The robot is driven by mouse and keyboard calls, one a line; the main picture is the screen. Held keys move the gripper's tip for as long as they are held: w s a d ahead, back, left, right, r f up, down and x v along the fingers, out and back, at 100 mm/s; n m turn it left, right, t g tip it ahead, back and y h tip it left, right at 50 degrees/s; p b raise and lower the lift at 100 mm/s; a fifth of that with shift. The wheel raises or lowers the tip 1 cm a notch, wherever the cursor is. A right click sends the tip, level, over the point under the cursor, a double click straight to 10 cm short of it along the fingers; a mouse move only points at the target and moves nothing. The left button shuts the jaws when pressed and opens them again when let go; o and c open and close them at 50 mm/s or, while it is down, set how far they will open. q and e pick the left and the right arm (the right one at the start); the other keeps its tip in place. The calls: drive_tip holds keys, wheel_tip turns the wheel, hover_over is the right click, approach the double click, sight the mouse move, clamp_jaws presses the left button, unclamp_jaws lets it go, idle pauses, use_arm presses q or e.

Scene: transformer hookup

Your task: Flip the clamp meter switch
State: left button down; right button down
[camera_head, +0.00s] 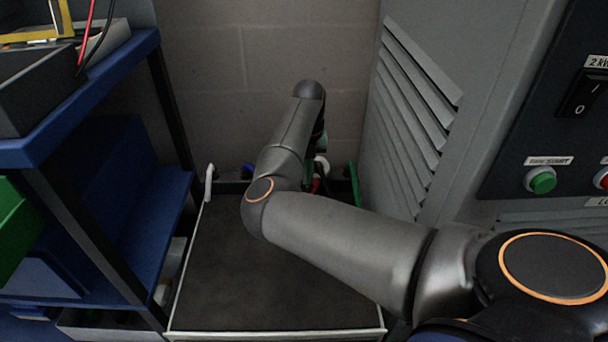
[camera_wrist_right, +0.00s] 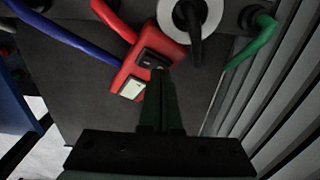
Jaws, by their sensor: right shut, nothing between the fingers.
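The clamp meter (camera_wrist_right: 133,72) is a small red body with a pale display and a dark switch area, in the upper middle of the right wrist view. My right gripper (camera_wrist_right: 159,72) is shut and empty, and its fingertips are at the meter's dark switch area. I cannot tell whether they touch it. The fingertips hide part of the switch, so its position is unclear. In the head view my right arm reaches over the dark box and hides most of the meter; a bit of red (camera_head: 316,185) shows beside it. My left gripper is not in view.
Blue (camera_wrist_right: 75,38), red and green (camera_wrist_right: 252,50) cables and a white round fitting (camera_wrist_right: 177,18) surround the meter. The grey louvred cabinet (camera_head: 420,100) stands close on the right. A blue shelf (camera_head: 95,95) stands left. The dark box top (camera_head: 270,290) is clear in front.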

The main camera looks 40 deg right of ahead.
wheel_tip(320, 180, up, 6)
drive_tip(key=p, duration=0.4)
drive_tip(key=shift+a, duration=0.1)
idle(0.6)
